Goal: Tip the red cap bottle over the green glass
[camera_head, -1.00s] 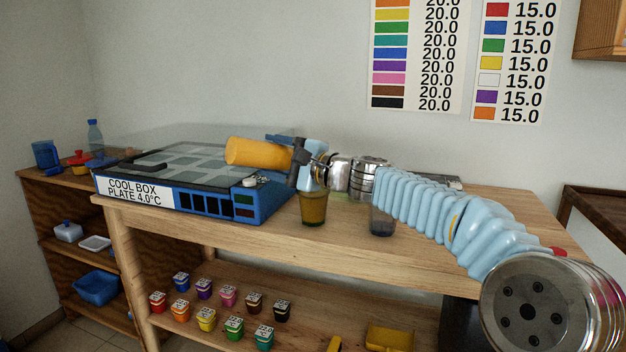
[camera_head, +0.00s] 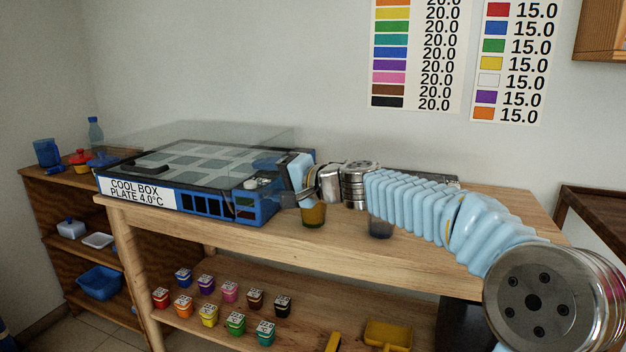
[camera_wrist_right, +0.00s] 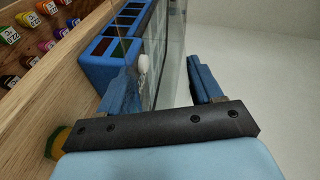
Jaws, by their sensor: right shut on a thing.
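My right gripper (camera_head: 282,167) is low at the right end of the cool box, just above and left of the green glass. In the right wrist view its two blue fingers (camera_wrist_right: 163,92) stand apart, with only clear material visible between them. The held thing cannot be made out clearly; no orange body and no red cap show. The green glass (camera_head: 313,216) stands upright on the wooden table with brownish-orange content, its top partly hidden by my gripper. A green-yellow part of it shows at the lower left of the wrist view (camera_wrist_right: 55,141). My left gripper is not in view.
The cool box (camera_head: 225,208) with its clear cover fills the table's left part. A dark glass (camera_head: 380,227) stands under my right forearm. Several coloured pots (camera_head: 235,323) sit on the lower shelf. A side shelf on the left holds a blue bottle (camera_head: 95,134).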

